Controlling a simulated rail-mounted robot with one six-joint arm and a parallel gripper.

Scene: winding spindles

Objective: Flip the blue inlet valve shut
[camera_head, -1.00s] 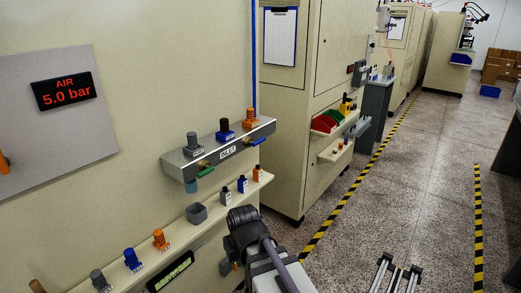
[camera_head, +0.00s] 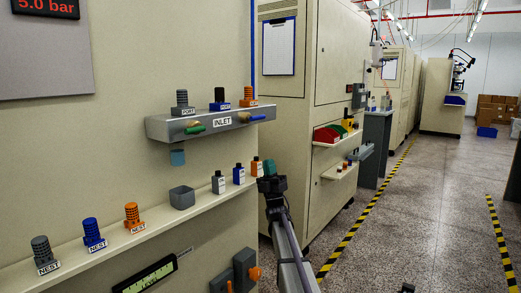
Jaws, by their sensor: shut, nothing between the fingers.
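The blue inlet valve lever (camera_head: 257,118) sticks out near the right end of the grey manifold (camera_head: 160,127) labelled INLET. It lies roughly level, pointing right. A green lever (camera_head: 195,129) sits further left on the same manifold. My gripper (camera_head: 269,167) is shut and empty, its teal tips pointing up, below and slightly right of the blue lever and apart from it in the picture. Its depth from the manifold is hard to tell. Grey, blue (camera_head: 219,101) and orange ribbed caps stand on top of the manifold.
A cabinet (camera_head: 290,120) with red and green bins stands to the right. The aisle floor (camera_head: 420,220) is clear.

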